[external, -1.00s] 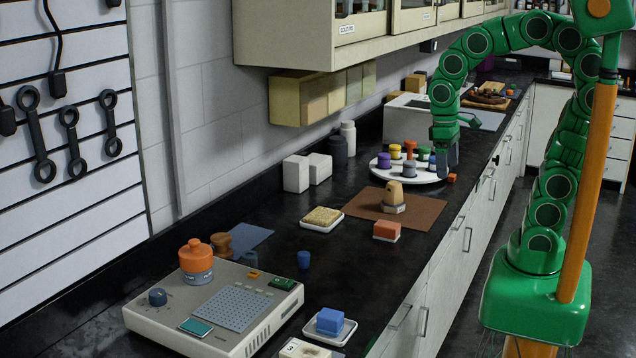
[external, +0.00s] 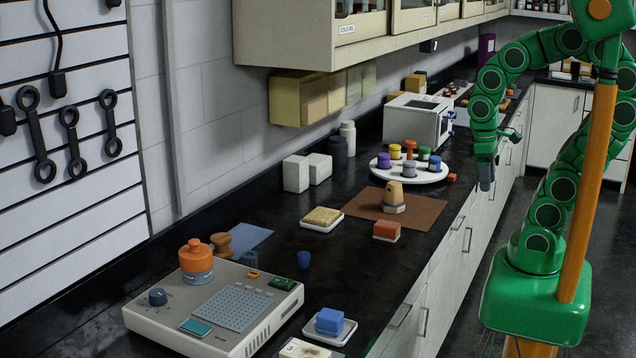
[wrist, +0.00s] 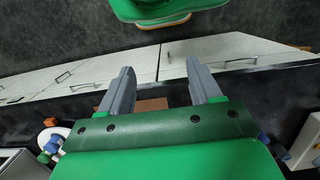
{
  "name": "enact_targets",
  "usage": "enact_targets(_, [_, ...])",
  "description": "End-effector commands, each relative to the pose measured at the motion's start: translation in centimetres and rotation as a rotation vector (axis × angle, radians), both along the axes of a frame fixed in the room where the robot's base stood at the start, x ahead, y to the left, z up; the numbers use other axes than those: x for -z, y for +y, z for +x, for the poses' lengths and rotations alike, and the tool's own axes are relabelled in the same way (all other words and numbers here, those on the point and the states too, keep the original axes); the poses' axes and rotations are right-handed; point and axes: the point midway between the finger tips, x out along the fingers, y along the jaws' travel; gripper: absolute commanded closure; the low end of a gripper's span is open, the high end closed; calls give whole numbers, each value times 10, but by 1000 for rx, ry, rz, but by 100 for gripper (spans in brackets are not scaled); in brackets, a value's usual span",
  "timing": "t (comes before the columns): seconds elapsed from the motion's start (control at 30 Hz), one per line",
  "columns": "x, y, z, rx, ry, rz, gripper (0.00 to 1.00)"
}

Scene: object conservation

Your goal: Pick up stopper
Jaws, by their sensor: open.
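No single thing is marked as the stopper. A tan, rounded, stopper-like piece (external: 394,191) stands upright on a grey base on the brown mat (external: 426,213). Several coloured stopper-like pieces, including a purple one (external: 384,160) and an orange one (external: 410,149), stand on a round white tray (external: 425,177). An orange knobbed piece (external: 196,254) sits on a grey base on the beige device. My gripper (external: 487,184) is open and empty at the counter's front edge, right of the tray. In the wrist view its fingers (wrist: 160,72) are apart, with cabinet fronts beyond.
The beige device (external: 275,312) fills the near counter. A white boxy appliance (external: 412,122) stands behind the tray.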

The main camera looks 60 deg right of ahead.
Motion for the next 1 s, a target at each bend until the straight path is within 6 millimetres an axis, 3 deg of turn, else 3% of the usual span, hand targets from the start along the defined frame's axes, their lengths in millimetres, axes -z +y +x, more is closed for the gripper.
enact_targets(0.37, [0, 5, 6, 15, 12, 14, 36])
enact_targets(1.0, [5, 79, 101, 260, 173, 208, 36])
